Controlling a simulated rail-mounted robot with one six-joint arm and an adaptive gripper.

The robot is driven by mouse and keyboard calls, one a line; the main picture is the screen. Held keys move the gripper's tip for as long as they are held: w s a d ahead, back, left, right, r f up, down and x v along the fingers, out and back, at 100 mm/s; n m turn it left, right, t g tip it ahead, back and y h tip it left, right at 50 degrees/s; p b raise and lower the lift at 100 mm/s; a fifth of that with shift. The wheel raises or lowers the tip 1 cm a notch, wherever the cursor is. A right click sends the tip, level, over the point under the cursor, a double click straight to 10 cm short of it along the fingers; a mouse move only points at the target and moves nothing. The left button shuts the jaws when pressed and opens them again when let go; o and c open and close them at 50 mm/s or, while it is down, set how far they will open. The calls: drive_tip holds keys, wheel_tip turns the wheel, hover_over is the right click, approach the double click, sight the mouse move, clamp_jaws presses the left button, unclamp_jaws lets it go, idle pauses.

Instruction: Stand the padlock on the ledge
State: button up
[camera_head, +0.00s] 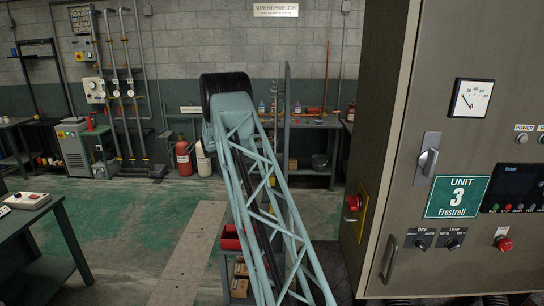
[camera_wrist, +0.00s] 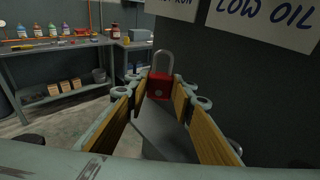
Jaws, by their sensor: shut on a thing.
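The red padlock (camera_wrist: 159,86) is at the far end of my gripper in the wrist view, body low and silver shackle upright. My gripper (camera_wrist: 160,80) has its two wood-coloured finger pads on either side of the padlock body and is shut on it. A grey flat surface (camera_wrist: 158,132) shows between the fingers below the padlock. I cannot tell whether this is the ledge or whether the padlock touches it. In the head view my gripper and the padlock cannot be made out; my lattice arm fills the middle.
A dark panel with a "LOW OIL" sign (camera_wrist: 264,16) stands right of the padlock. A workbench with bottles (camera_wrist: 50,45) is behind at left. In the head view the Unit 3 cabinet (camera_head: 440,120) fills the right, with a red rotary handle (camera_head: 353,202) on its side.

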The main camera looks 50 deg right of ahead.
drive_tip(key=f, duration=0.2)
drive_tip(key=shift+s+d+f, duration=0.15)
drive_tip(key=shift+s+f, duration=0.05)
drive_tip(key=shift+f, duration=0.2)
drive_tip(key=shift+s, duration=0.1)
drive_tip(key=shift+f, duration=0.15)
drive_tip(key=shift+f, duration=0.1)
drive_tip(key=shift+f, duration=1.5)
drive_tip(key=shift+s+d+f, duration=0.1)
drive_tip(key=shift+s+f, duration=0.05)
drive_tip(key=shift+f, duration=0.25)
drive_tip(key=shift+f, duration=0.1)
